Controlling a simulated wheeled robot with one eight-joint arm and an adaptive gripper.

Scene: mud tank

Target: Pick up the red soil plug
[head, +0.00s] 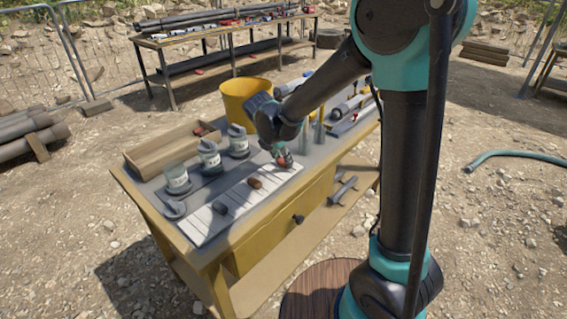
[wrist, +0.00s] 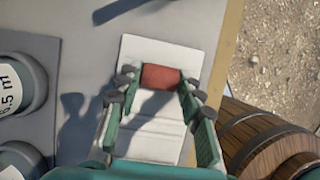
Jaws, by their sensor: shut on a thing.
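The red soil plug (wrist: 160,77) is a short reddish cylinder between my fingertips in the wrist view. My gripper (wrist: 160,86) is shut on it, with the fingers on its two ends. In the head view my gripper (head: 281,152) is at the far right end of the white lined board, and the plug (head: 285,161) shows as a small red patch, partly hidden by the fingers. I cannot tell whether the plug touches the board.
On the white board (head: 205,222) lie a brown plug (head: 255,183) and a grey plug (head: 220,207). Lidded jars (head: 208,157), a wooden tray (head: 168,150) and a yellow bucket (head: 240,98) stand behind. Bottles and tools fill the bench's right end.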

